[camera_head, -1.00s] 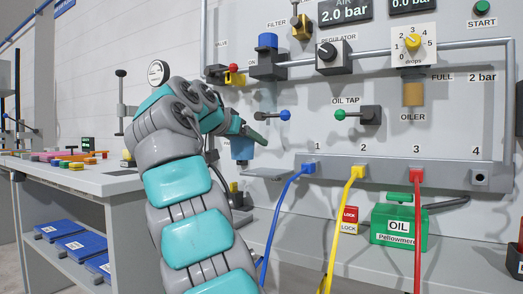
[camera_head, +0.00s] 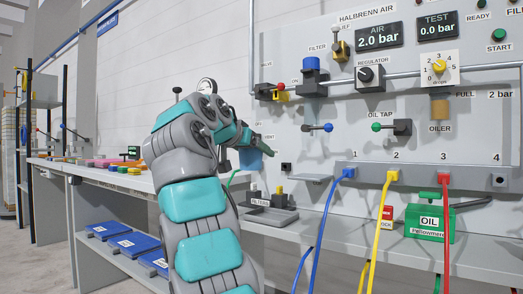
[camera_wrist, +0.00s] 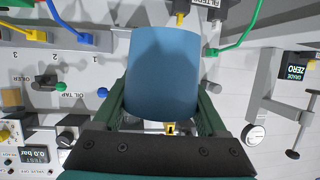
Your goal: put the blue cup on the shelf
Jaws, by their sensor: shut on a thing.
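The blue cup (camera_head: 251,159) hangs at the end of my arm in the head view, in front of the wall panel. In the wrist view the blue cup (camera_wrist: 164,72) fills the space between the two dark green fingers of my gripper (camera_wrist: 163,108), which is shut on it. My gripper (camera_head: 258,140) is partly hidden by my own arm in the head view. A small grey shelf plate (camera_head: 310,180) sticks out of the panel, to the right of and below the cup, apart from it. A tall rack with shelves (camera_head: 42,103) stands far left; I cannot tell which is the task's shelf.
A long bench (camera_head: 120,178) with coloured items on top and blue bins (camera_head: 128,241) below runs left. Blue, yellow and red hoses (camera_head: 330,215) hang from the panel at right. A green oil can (camera_head: 430,222) and a black-topped device (camera_head: 272,200) stand on the ledge.

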